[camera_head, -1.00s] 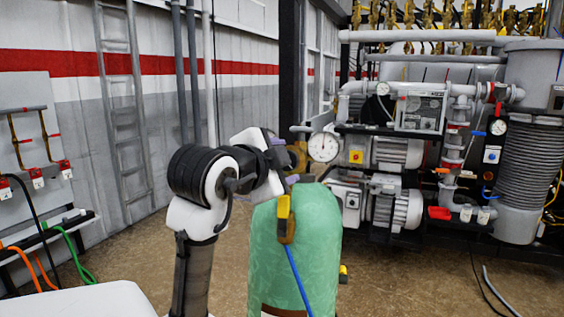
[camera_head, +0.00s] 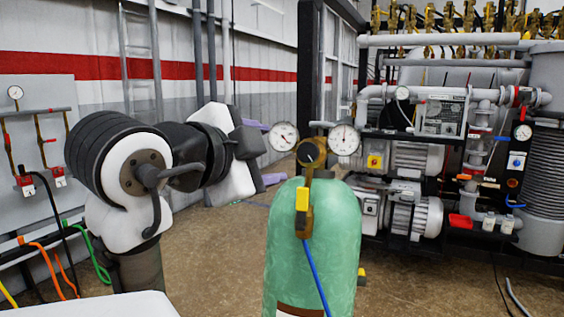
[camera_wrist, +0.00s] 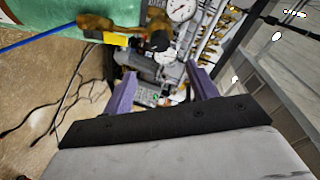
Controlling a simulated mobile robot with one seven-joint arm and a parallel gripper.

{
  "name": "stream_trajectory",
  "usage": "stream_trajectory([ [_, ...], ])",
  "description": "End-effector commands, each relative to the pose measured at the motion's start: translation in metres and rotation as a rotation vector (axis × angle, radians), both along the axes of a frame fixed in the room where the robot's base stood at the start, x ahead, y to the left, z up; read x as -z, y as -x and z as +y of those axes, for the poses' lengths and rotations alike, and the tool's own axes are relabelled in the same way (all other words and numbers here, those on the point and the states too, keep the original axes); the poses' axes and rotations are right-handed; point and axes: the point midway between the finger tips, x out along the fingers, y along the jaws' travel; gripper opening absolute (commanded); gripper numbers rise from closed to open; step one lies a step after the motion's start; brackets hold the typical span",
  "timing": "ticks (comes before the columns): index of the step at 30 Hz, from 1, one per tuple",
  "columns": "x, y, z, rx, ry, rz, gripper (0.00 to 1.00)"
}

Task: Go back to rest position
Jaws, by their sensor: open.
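My gripper (camera_head: 267,152) is at the left of the green gas cylinder's brass valve in the head view, apart from it. Its purple fingers are spread, with nothing between them. In the wrist view my gripper (camera_wrist: 160,72) shows the two purple fingers wide apart, with pumps in the background between them. The green cylinder (camera_head: 313,245) stands upright in front of my body. Its brass regulator (camera_head: 312,153) carries two round gauges, and a yellow fitting with a blue hose hangs at its front. The cylinder (camera_wrist: 50,60) also shows at the upper left of the wrist view.
The pump rig (camera_head: 410,160) with pipes and gauges stands behind the cylinder at the right. A wall panel (camera_head: 38,130) with valves and coloured hoses is at the left. The brown floor (camera_head: 210,260) between my arm and the cylinder is clear.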

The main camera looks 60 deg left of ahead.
Motion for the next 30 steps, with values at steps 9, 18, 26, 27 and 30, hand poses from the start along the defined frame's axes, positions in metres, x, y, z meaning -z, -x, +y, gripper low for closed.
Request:
stream_trajectory([
  [9, -0.003, 0.014, -0.007, 0.000, 0.000, 0.001, 0.58],
  [18, -0.003, 0.014, -0.006, 0.000, 0.000, 0.001, 0.58],
  [26, -0.004, 0.011, -0.006, 0.001, 0.005, -0.022, 0.58],
  [27, -0.006, 0.007, -0.004, 0.001, 0.012, -0.061, 0.58],
  [30, -0.015, -0.006, 0.000, 0.001, 0.040, -0.235, 0.58],
])
